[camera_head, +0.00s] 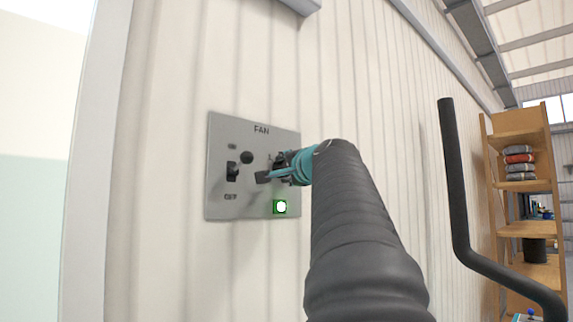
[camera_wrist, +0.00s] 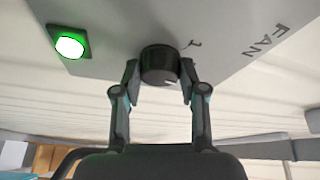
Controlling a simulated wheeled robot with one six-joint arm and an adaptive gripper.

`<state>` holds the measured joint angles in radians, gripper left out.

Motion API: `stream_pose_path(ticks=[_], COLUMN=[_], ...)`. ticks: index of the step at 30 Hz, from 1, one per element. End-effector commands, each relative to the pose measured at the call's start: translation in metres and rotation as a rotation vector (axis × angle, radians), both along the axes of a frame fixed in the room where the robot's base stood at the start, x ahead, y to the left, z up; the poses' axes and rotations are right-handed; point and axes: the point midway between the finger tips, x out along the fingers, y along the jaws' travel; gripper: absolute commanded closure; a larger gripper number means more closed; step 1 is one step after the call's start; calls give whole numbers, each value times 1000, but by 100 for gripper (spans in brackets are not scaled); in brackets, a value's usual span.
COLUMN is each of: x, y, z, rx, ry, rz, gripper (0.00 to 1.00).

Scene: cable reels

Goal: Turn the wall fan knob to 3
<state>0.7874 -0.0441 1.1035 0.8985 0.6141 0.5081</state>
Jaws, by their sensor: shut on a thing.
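The fan panel (camera_head: 222,197) is a grey plate marked FAN on the corrugated wall in the head view. It also shows in the wrist view (camera_wrist: 215,30). The fan knob (camera_wrist: 159,64) is a dark round knob in the wrist view. A light pointer mark shows on its lower edge, and one number is visible beside it. My gripper (camera_wrist: 159,75) is shut on the knob, one finger on each side. In the head view my gripper (camera_head: 268,175) reaches the panel from the right and mostly hides the knob. The number at the pointer cannot be read.
A lit green indicator (camera_head: 280,207) sits low on the panel. A black toggle switch (camera_head: 232,171) and a dark round part (camera_head: 246,157) are on its left half. A wooden shelf (camera_head: 519,137) with folded cloths stands far right. A door frame edges the wall at left.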

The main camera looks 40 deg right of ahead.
Motion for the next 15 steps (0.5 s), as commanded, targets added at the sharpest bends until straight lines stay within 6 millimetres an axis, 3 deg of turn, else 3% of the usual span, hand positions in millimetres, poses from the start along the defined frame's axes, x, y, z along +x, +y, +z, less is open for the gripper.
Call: stream_pose_path(ticks=[15], x=[0], y=[-1], z=[5], rx=[450], ry=[33], rz=[0], gripper=[93])
